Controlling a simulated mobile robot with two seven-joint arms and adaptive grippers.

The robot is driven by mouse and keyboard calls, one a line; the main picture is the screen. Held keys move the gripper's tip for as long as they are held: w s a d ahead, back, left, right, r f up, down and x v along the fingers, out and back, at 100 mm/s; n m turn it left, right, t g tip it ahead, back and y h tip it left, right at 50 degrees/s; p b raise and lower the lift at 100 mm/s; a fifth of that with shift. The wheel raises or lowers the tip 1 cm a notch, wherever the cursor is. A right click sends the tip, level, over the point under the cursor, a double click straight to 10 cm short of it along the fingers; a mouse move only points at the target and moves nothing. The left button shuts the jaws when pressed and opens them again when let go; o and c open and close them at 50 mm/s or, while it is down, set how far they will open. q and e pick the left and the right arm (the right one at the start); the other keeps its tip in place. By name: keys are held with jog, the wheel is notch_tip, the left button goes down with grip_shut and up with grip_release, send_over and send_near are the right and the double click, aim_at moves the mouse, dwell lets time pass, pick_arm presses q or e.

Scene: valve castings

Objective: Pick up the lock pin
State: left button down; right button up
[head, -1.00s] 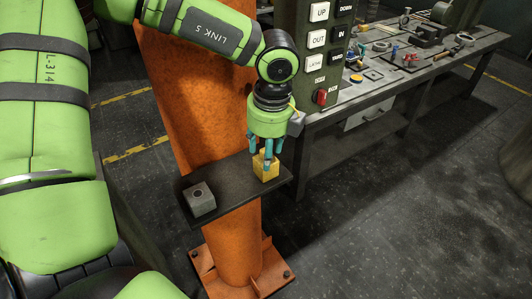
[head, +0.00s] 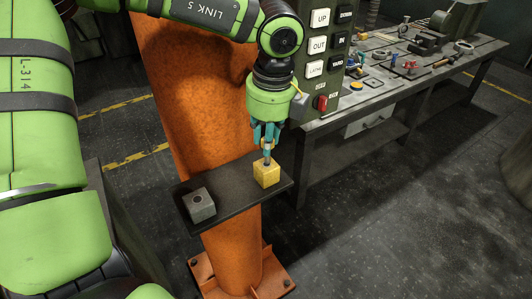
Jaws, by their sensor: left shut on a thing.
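My left gripper (head: 266,147) points straight down above the small shelf. Its teal fingers are shut on a thin, greyish lock pin (head: 267,161). The pin stands upright, and most of it is hidden by the fingers. Its lower end shows just over the top of a yellow block (head: 267,177); I cannot tell whether the tip is still inside the block. The yellow block sits on the right part of the dark shelf (head: 237,187). My right gripper is not in view.
A grey block with a round hole (head: 198,205) sits at the shelf's left end. The shelf is fixed to an orange column (head: 228,242). A control box with buttons (head: 318,45) stands close behind the gripper. A workbench (head: 425,75) with several tools is at the right.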

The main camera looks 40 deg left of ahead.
pick_arm(q)
notch_tip(320, 180, up, 14)
jog(key=b, duration=0.1)
jog(key=shift+f, duration=0.25)
jog(key=shift+r, duration=0.1)
